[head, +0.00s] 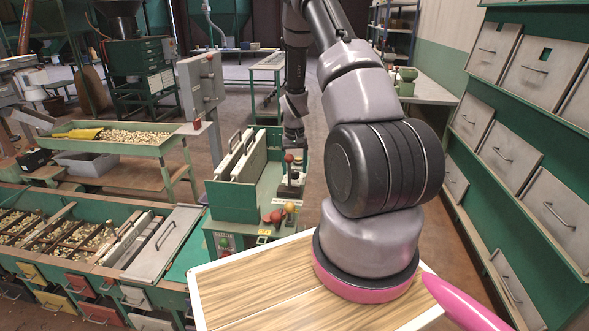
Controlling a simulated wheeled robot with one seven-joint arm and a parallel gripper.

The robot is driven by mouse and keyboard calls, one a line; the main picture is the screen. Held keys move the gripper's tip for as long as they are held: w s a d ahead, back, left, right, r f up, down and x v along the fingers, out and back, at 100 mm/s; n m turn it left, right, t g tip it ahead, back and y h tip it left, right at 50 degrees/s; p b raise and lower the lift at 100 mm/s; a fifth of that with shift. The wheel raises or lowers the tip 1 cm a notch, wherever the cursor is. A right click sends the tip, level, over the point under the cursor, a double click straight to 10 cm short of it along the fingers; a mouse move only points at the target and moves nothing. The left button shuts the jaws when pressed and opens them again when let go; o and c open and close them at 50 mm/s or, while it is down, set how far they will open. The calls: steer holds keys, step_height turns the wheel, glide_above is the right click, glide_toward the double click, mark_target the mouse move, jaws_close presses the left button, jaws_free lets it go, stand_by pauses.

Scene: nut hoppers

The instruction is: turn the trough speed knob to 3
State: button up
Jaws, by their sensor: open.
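My arm reaches away over the wooden-topped table, and my gripper (293,146) points down at the far end of it, small in the picture. It is open. A red-topped knob or lever (289,158) shows just below the fingers; I cannot tell whether they touch it.
A wooden-topped table (250,290) is in front, with a pink handle-like shape (465,303) at its right. Green nut bins (90,235) lie left, with a raised nut tray (110,145) behind. Drawer cabinets (530,150) line the right. Floor shows between trough and cabinets.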

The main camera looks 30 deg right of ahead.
step_height(320, 180, up, 10)
steer(key=shift+r, duration=0.2)
stand_by(0.5)
step_height(320, 180, up, 14)
steer(key=r+t, duration=0.1)
steer(key=t, duration=0.1)
glide_above(295, 171)
steer(key=s+a, duration=0.3)
steer(key=a, duration=0.2)
steer(key=s+a+r+t, duration=0.2)
steer(key=s+a+r, duration=0.3)
steer(key=r, duration=0.4)
steer(key=s+a+r+t, duration=0.1)
steer(key=s+a+r, duration=0.1)
steer(key=s, duration=0.4)
steer(key=s+a+r+t+y, duration=0.1)
steer(key=s+a+r, duration=0.1)
steer(key=s+r, duration=0.2)
steer(key=s+a+r+t+y, duration=0.1)
steer(key=s+a+r, duration=0.1)
steer(key=s, duration=0.7)
steer(key=shift+r, duration=0.8)
steer(key=shift+d, duration=0.1)
